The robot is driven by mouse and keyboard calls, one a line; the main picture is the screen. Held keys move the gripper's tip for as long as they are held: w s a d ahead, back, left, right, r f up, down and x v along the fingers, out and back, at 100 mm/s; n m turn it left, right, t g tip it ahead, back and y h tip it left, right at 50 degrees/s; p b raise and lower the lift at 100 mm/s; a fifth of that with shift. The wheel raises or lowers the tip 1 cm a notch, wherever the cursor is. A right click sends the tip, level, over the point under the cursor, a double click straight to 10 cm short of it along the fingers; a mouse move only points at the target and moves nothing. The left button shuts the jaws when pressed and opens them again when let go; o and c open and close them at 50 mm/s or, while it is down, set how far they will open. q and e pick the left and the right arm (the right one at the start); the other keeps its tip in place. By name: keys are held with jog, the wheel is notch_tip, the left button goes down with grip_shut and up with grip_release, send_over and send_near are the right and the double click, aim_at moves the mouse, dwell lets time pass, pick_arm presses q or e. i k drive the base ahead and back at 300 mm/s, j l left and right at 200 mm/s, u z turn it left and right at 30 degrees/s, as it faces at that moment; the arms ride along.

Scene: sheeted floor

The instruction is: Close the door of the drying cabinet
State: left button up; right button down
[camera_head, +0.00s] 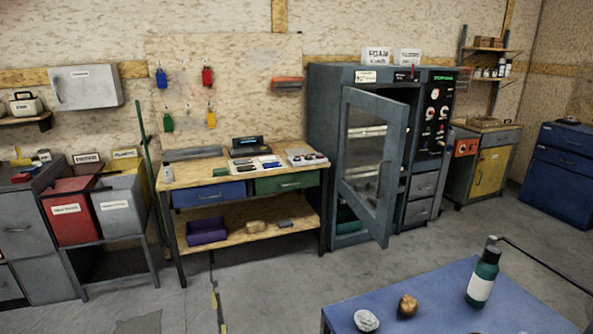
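The drying cabinet (334,122) is a tall dark grey unit against the back wall, right of the middle. Its framed glass door (377,168) stands partly open, swung out toward me, with its handle (380,180) on the outward side. Shelves inside show through the glass and the gap. A control panel (437,115) with dials and a green display is on the cabinet's right side. Neither of my grippers is in view.
A wooden workbench (205,174) with blue and green drawers stands left of the cabinet.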

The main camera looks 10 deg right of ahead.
aim_at(379, 225)
jog(key=i+j+z, duration=1.05)
jog(key=i+j, duration=0.15)
jog(key=j, duration=0.2)
jog(key=i+j+u, duration=0.7)
